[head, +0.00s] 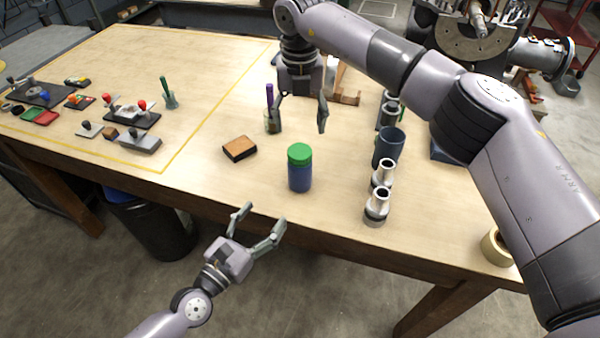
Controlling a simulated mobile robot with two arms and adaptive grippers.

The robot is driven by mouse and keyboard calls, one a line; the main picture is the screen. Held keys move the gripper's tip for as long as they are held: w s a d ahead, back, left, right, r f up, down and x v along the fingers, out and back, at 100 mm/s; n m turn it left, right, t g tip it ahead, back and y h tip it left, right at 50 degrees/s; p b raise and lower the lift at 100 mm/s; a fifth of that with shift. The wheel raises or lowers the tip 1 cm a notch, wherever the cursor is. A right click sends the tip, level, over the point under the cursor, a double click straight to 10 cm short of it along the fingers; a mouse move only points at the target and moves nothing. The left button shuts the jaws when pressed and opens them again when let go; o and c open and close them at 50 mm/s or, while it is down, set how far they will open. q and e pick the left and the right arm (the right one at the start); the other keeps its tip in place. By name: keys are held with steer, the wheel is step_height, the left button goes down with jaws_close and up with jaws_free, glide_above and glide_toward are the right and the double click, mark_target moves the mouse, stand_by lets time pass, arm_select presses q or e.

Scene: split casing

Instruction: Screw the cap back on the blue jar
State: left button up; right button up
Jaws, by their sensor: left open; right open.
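A blue jar (300,178) stands upright on the wooden table near its front edge. A green cap (299,153) sits on top of the jar; I cannot tell how tightly it is on. My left gripper (262,222) is open and empty in front of the table edge, to the lower left of the jar. My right gripper (300,112) is open above the table behind the jar, pointing down, with its fingers apart. Its left finger is close to a small pot (272,124) holding a purple stick; I cannot tell whether they touch.
A brown-topped block (239,148) lies left of the jar. Metal cylinders (377,205) and a dark cup (389,146) stand to the right. A tape roll (496,247) sits at the right edge. Tools lie far left inside yellow lines.

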mark_target(295, 179)
arm_select(q)
steer(key=x, duration=1.6)
steer(key=shift+w+d, duration=0.3)
steer(key=shift+c, duration=0.5)
jaws_close()
